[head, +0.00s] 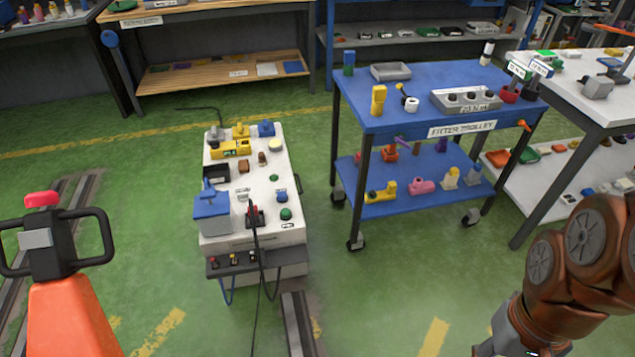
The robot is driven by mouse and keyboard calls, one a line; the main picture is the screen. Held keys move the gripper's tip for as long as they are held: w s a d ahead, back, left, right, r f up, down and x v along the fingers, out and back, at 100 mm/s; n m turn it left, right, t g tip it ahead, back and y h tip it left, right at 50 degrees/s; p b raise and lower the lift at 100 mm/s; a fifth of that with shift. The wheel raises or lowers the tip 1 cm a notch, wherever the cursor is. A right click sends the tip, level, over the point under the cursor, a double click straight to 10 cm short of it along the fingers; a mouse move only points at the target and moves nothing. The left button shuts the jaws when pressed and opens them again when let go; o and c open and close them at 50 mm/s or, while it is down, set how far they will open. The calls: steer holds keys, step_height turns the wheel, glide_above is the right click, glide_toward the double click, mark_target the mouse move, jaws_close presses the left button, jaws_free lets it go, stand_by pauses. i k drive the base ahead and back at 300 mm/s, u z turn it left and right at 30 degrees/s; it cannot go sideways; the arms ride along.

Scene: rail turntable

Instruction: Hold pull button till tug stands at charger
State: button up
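A white control console (262,232) stands left of the middle in the head view. A green button (286,214) sits near its front right corner, and another green button (274,178) is farther back. Their labels are too small to read, so I cannot tell which one is the pull button. An orange machine (70,315) with a black loop handle and red top stands at the lower left; it may be the tug, only partly in frame. I cannot make out a charger. My arm enters at the lower right; my gripper is out of the frame.
A blue fitter trolley (420,122) stands right of the console, with a white table (590,95) beyond. Rails (298,325) run in the green floor. A black cable hangs from the console front. Floor between console and trolley is clear.

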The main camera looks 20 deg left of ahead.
mark_target(284, 213)
steer(key=u, duration=0.35)
steer(key=i, duration=1.15)
steer(key=u, duration=0.95)
steer(key=i, duration=0.45)
steer(key=u, duration=0.4)
